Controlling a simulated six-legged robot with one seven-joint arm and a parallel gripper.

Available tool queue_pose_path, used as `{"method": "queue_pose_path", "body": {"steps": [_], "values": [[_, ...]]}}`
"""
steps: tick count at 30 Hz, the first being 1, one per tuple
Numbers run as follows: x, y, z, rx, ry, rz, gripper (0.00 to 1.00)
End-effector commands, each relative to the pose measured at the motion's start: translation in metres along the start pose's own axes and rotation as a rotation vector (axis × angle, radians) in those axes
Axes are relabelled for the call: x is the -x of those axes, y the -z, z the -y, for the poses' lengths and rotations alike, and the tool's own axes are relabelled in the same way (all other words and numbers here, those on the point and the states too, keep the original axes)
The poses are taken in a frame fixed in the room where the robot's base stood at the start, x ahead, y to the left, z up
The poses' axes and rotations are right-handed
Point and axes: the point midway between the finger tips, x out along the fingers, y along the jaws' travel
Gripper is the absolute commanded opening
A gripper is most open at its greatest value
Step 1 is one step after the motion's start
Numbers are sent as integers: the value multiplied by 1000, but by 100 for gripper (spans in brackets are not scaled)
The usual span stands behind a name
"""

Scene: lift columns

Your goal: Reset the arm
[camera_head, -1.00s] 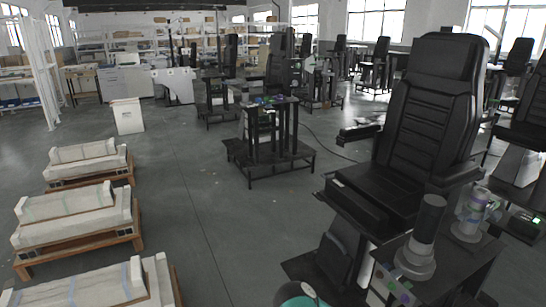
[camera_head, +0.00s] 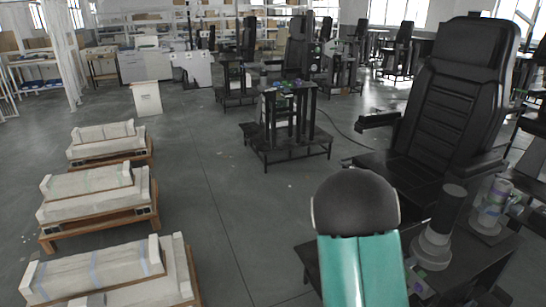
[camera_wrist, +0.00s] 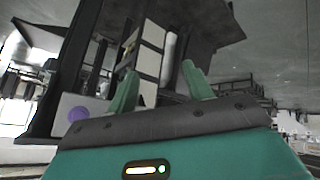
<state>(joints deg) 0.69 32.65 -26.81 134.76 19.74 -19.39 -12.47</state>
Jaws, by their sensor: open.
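My gripper (camera_wrist: 160,82) shows in the wrist view as two teal fingers standing apart, with nothing between them. Behind the fingers is a dark frame with pale panels (camera_wrist: 150,55); I cannot tell how far off it is. In the head view, my teal arm with its dark rounded joint rises at the bottom centre, in front of the workstation at the right. My gripper itself is not seen in the head view.
A black seat (camera_head: 450,105) and a dark bench with cylindrical parts (camera_head: 440,225) stand close at the right. White blocks on wooden pallets (camera_head: 105,225) line the left. A black lift-column stand (camera_head: 290,125) is mid-floor. Grey floor between is clear.

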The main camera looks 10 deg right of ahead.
Motion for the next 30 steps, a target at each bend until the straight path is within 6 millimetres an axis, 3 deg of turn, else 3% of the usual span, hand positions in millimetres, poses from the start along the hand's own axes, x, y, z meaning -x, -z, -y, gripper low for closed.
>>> {"method": "queue_pose_path", "body": {"steps": [6,15,22,30], "values": [[72,33,50,-30,202,32,51],[187,55,92,22,422,67,51],[277,52,99,112,529,76,51],[372,27,84,241,569,68,51]]}}
